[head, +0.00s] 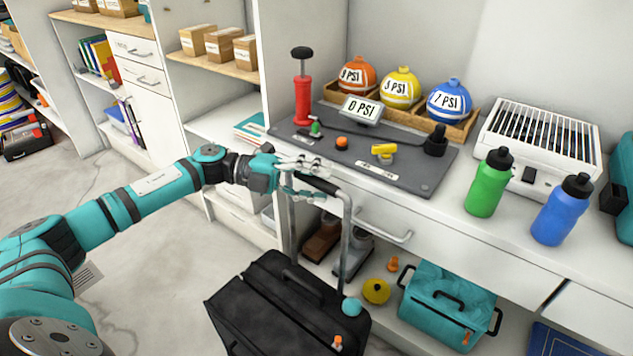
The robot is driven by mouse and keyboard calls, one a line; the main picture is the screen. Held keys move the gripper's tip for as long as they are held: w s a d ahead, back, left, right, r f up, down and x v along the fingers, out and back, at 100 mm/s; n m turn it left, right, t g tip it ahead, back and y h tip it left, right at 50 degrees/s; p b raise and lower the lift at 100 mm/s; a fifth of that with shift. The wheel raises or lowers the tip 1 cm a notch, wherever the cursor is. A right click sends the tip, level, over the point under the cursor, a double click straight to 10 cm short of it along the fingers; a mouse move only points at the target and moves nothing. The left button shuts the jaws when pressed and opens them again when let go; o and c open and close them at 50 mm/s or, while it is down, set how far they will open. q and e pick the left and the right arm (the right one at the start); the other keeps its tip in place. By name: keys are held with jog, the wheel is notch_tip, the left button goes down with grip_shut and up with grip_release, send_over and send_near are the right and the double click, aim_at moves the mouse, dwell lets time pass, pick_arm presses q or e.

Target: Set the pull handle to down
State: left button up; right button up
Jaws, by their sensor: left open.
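The pull handle (347,232) is a grey two-post handle with a dark top grip. It stands extended upward from a black suitcase (262,312) on the floor in the lower middle. My left gripper (304,177) is at the left end of the handle's top grip, with its fingers open close around or beside it. I cannot tell whether they touch it. The left post is partly hidden behind the gripper. My right gripper is not in view.
A white counter (405,205) with a grey pump board (375,165), a red pump (302,100) and several balls stands behind the handle. Green (488,185) and blue (561,212) bottles stand at right. A teal bag (450,300) sits below. Floor at left is clear.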

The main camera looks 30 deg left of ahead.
pick_arm(q)
grip_shut()
dwell(0.3)
jog(key=shift+f, duration=0.15)
